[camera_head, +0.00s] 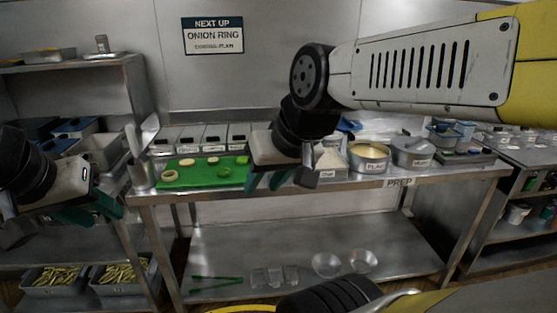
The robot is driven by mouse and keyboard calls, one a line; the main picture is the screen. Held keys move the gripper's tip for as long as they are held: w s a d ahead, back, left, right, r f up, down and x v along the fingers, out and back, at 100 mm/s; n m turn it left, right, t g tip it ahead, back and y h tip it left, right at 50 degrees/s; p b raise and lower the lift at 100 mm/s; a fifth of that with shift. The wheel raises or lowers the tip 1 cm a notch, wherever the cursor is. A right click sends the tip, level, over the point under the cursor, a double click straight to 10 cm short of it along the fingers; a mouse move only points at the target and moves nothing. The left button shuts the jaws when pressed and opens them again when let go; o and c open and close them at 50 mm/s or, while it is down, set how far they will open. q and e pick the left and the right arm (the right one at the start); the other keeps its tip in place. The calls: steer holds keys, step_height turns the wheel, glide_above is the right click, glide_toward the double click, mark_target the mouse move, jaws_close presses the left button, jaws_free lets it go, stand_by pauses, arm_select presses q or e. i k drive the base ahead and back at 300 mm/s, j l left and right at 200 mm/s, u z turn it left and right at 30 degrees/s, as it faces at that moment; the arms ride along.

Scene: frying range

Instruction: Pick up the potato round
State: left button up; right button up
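A green cutting board (203,179) lies on the steel prep table. On it are a pale yellow disc (187,162), which looks like the potato round, a pale ring-like slice (169,176) and several green slices (224,172). My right gripper (268,182) hangs at the board's right end, with its teal fingers apart and nothing seen between them. It hides part of the table behind it. My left gripper (92,211) is at the far left, left of the table and away from the board. Its fingers look apart and empty.
Labelled steel bins (213,138) stand behind the board. A flour pan (368,158) and a lidded grey pot (412,153) stand to the right on the prep table (350,182). Green tongs (215,279) and bowls (326,264) lie on the lower shelf. A sign (212,35) hangs above.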

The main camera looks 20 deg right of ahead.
mark_target(187, 162)
steer(key=i+u, duration=0.15)
steer(key=i, duration=0.6)
steer(key=i+l+u, duration=0.2)
steer(key=i, duration=0.5)
steer(key=i+j, duration=0.05)
steer(key=j, duration=0.05)
